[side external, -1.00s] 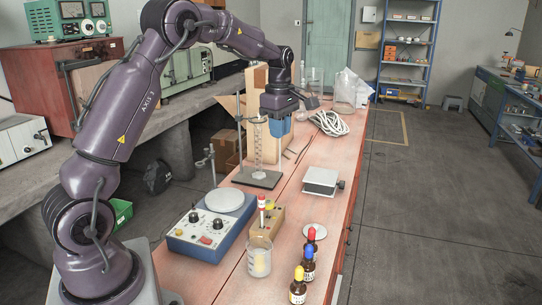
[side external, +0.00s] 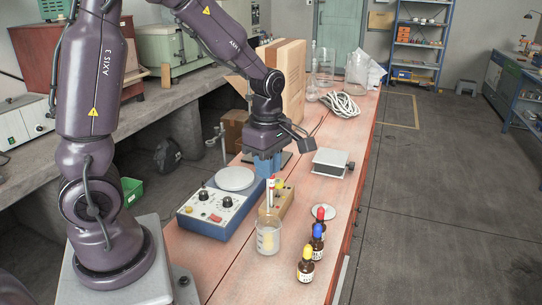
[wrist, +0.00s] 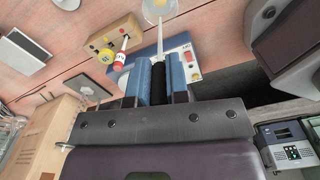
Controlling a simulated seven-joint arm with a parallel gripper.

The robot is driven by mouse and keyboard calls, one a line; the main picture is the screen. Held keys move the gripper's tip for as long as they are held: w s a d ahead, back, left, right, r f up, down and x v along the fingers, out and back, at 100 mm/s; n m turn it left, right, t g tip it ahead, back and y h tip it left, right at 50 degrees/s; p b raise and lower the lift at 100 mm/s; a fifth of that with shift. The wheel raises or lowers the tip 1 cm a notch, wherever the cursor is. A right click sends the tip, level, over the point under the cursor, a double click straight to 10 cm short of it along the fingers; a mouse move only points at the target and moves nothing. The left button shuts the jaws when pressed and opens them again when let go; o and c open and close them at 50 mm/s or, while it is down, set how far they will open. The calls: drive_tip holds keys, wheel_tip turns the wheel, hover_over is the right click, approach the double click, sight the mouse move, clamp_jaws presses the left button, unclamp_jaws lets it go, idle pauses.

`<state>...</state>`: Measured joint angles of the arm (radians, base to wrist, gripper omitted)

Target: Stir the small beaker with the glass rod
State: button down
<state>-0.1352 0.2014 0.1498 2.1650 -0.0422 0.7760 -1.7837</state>
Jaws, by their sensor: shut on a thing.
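The small beaker (side external: 267,238) stands upright on the red bench, with something pale yellow inside. In the wrist view, part of the beaker (wrist: 153,10) shows at the top edge. My gripper (side external: 267,170) points down behind and above the beaker. In the wrist view its blue fingers (wrist: 158,82) are shut around a dark grip, from which the thin pale glass rod (wrist: 160,38) runs toward the beaker. The rod's far end overlaps the beaker in that view; I cannot tell whether it is inside. The rod is barely visible in the side view.
A wooden block (side external: 284,198) with a red-and-white piece and a yellow piece stands just behind the beaker. The blue hotplate (side external: 215,212) is at left. Several dropper bottles (side external: 306,264) stand at right. A small grey platform (side external: 332,162) is farther back.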

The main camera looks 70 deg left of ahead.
sight(268, 212)
drive_tip(key=shift+f, duration=5.15)
drive_tip(key=shift+a, duration=0.1)
